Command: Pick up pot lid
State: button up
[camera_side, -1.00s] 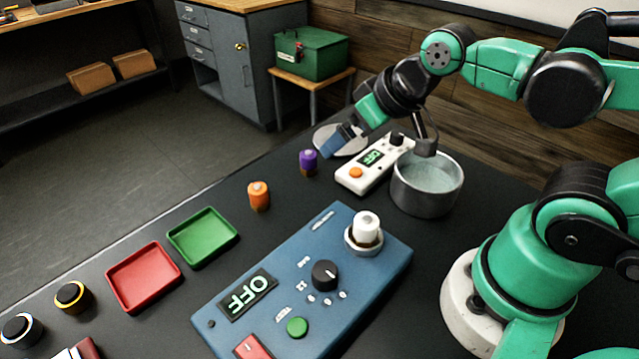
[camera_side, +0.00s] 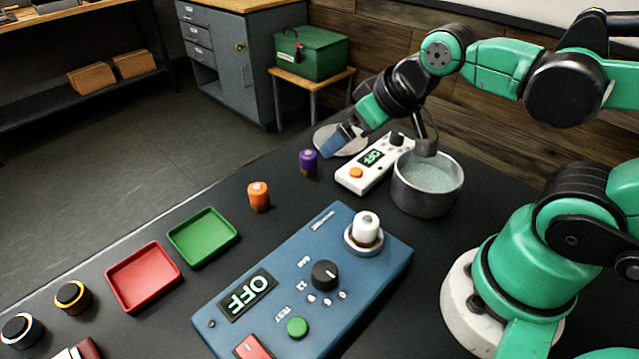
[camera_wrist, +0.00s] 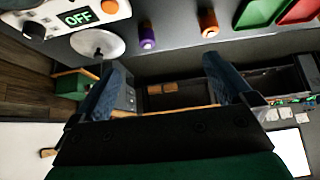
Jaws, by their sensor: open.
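The pot lid (camera_side: 353,148) is a pale grey disc lying on the black table at its far edge, partly hidden by my gripper in the side view. In the wrist view the lid (camera_wrist: 90,40) shows at upper left with a small knob. My gripper (camera_side: 336,143) is open and tilted downward, its blue fingers over or beside the lid in the side view. In the wrist view the fingers (camera_wrist: 163,64) are apart with nothing between them, and the lid lies to the left of the gap. The metal pot (camera_side: 425,197) stands open to the right.
A white device reading OFF (camera_side: 366,167) stands between lid and pot. A purple cylinder (camera_side: 308,163) is close to the lid, an orange one (camera_side: 259,198) nearer. A blue console (camera_side: 270,310), green tray (camera_side: 175,240) and red tray (camera_side: 112,279) fill the front.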

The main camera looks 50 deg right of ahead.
jog(key=c, duration=0.5)
jog(key=shift+c, duration=0.2)
